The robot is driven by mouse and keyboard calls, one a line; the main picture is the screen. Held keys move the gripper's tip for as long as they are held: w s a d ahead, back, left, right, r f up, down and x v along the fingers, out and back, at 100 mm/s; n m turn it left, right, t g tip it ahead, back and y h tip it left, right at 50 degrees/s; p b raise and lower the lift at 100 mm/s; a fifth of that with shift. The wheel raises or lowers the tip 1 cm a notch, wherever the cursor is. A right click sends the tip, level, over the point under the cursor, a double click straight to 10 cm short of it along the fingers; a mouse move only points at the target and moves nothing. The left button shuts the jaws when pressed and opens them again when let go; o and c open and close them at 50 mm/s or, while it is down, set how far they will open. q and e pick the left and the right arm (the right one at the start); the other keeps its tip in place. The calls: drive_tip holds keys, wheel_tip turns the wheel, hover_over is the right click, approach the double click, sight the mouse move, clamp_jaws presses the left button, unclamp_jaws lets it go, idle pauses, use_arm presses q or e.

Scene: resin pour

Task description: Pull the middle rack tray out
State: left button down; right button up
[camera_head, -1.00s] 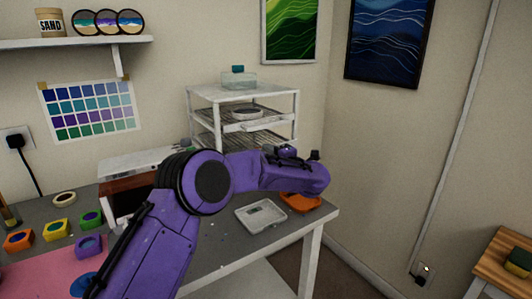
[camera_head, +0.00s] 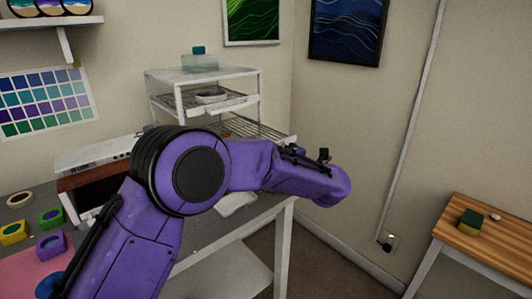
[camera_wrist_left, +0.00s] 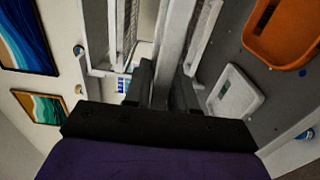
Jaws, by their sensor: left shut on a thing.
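The white rack (camera_head: 178,76) stands on the back of the grey table. My left arm crosses the head view and hides the lower rack and the left gripper. In the left wrist view my left gripper (camera_wrist_left: 160,88) is shut on a white bar (camera_wrist_left: 174,50), which looks like the tray's front edge. Wire mesh shows beyond it. My right gripper is in no view.
A clear box with a teal top (camera_head: 200,60) sits on the rack. A white shallow tray (camera_wrist_left: 236,97) and an orange tray (camera_wrist_left: 285,32) lie on the table near the gripper. A wooden side table (camera_head: 475,240) stands right, with open floor between.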

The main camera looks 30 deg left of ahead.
use_arm(q)
drive_tip(key=shift+r, duration=0.1)
drive_tip(key=c, duration=1.1)
unclamp_jaws()
drive_tip(key=b+v, duration=0.2)
drive_tip(key=v, duration=0.8)
drive_tip(key=shift+d, duration=0.3)
